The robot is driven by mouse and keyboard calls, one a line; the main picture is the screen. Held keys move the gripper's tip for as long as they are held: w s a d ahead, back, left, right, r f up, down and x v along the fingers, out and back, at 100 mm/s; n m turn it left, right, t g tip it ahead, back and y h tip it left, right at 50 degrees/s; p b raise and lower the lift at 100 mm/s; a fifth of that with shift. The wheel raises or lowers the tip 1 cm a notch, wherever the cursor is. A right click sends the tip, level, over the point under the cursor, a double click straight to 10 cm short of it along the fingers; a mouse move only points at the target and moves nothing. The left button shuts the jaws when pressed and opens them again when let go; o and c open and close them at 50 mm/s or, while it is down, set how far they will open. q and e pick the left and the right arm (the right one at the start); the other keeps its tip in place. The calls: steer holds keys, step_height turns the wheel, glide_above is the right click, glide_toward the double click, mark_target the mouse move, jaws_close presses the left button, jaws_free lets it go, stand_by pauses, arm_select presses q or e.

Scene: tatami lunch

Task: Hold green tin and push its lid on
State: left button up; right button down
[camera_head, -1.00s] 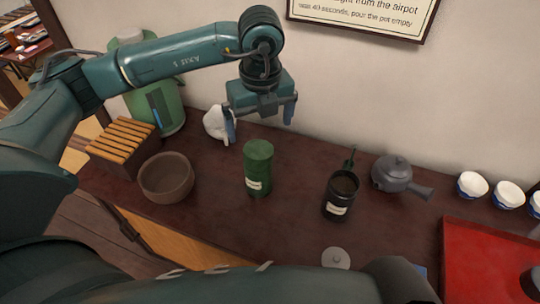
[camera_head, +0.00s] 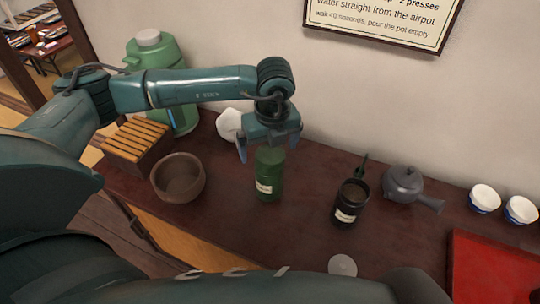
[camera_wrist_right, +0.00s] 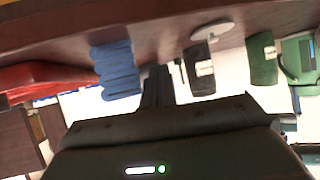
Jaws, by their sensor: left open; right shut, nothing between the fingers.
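The green tin (camera_head: 268,180) stands upright on the dark table, with a pale label low on its side. Its top looks green and closed, partly under my left gripper. My left gripper (camera_head: 268,150) points down over the tin, open, its fingers apart at either side of the tin's top; I cannot tell if they touch it. The tin also shows in the right wrist view (camera_wrist_right: 262,60). A pale round lid (camera_head: 343,265) lies flat near the table's front edge, apart from the tins. My right gripper (camera_wrist_right: 157,85) is shut and empty, seen in the right wrist view.
An open black tin (camera_head: 350,203) with dark contents stands right of the green tin. A grey teapot (camera_head: 403,184), white cups (camera_head: 484,198) and red tray (camera_head: 495,265) are farther right. A brown bowl (camera_head: 178,178), slatted box (camera_head: 136,140) and green airpot (camera_head: 160,60) stand left.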

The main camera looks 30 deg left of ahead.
mark_target(270, 154)
arm_select(q)
steer(key=shift+f, duration=0.1)
arm_select(e)
steer(key=shift+r, duration=0.1)
arm_select(q)
steer(key=shift+w+f, duration=0.15)
steer(key=shift+f, duration=0.2)
arm_select(e)
steer(key=shift+r, duration=0.15)
arm_select(q)
steer(key=f, duration=0.1)
steer(key=w+f+p, duration=0.1)
steer(key=f, duration=0.1)
steer(key=shift+a+f, duration=0.2)
steer(key=shift+f, duration=0.1)
arm_select(e)
steer(key=shift+r, duration=0.1)
arm_select(q)
steer(key=shift+f, duration=0.25)
arm_select(e)
steer(key=shift+s+d+f, duration=0.1)
steer(key=shift+d+f, duration=0.05)
steer(key=shift+f, duration=0.2)
arm_select(q)
steer(key=shift+c, duration=0.5)
steer(key=c, duration=0.9)
arm_select(e)
steer(key=shift+r, duration=0.3)
arm_select(q)
steer(key=shift+c, duration=0.2)
